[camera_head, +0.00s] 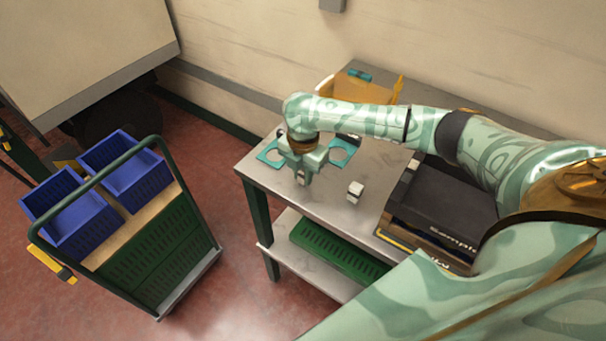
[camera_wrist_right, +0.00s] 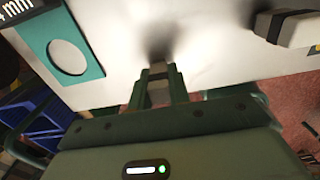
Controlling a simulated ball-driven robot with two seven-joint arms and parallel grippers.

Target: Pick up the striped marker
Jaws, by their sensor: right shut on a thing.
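My right gripper (camera_head: 303,178) points down over the near left part of the grey table. In the right wrist view, its fingers (camera_wrist_right: 158,88) are shut on a small pale thing (camera_wrist_right: 158,96), mostly hidden between them. I cannot tell from its visible part whether it is the striped marker, and I see no other clear striped marker. A small pale block with a dark band (camera_head: 355,190) lies on the table to the right of the gripper, apart from it. It also shows in the right wrist view (camera_wrist_right: 295,30). My left gripper is not in view.
A teal plate with a round hole (camera_head: 341,153) lies behind the gripper. Black boxes (camera_head: 445,195) stand at the table's right. An orange bin (camera_head: 335,88) is at the back. A trolley with blue crates (camera_head: 70,220) stands at left. A green tray (camera_head: 335,247) lies on the lower shelf.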

